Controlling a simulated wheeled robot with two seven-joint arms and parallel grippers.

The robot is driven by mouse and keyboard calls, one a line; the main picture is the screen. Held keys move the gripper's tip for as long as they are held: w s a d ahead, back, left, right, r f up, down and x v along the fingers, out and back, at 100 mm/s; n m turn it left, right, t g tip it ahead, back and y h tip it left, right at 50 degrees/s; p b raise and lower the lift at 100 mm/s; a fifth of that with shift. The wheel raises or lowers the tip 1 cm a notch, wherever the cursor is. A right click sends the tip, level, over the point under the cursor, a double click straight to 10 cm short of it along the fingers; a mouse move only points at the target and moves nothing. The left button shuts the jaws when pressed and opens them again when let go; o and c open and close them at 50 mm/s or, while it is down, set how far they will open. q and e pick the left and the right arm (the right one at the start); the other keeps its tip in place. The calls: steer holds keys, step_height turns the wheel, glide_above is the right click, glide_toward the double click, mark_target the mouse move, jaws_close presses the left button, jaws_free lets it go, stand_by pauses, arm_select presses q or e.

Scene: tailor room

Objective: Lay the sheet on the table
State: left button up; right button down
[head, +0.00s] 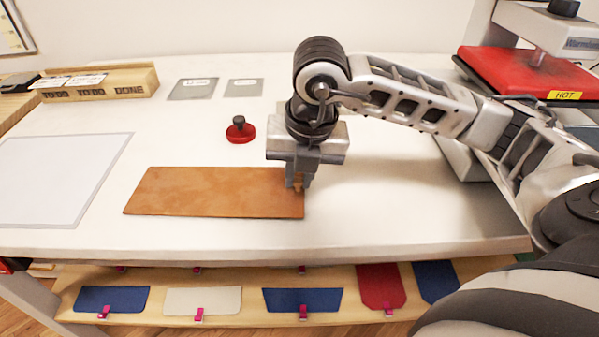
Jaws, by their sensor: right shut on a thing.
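A brown, leather-like rectangular sheet (215,192) lies flat or nearly flat over the middle of the white table (400,215). I cannot tell whether all of it touches the table top. My right gripper (299,184) points down at the sheet's right end and is shut on that edge. The fingers hide a small part of the sheet there. My left gripper is not in the head view.
A red-based stamp or weight (240,131) stands behind the sheet. Two grey plates (194,89) lie farther back. A wooden "TO DO / DONE" box (110,85) is back left, a pale mat (60,178) left. A red heat press (520,72) marked HOT stands back right.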

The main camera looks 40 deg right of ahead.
steer(key=c, duration=1.4)
jaws_free()
steer(key=shift+o, duration=0.2)
step_height(320, 180, up, 12)
steer(key=s+p, duration=0.1)
steer(key=s, duration=0.1)
steer(key=shift+s, duration=0.2)
steer(key=shift+d+f, duration=0.1)
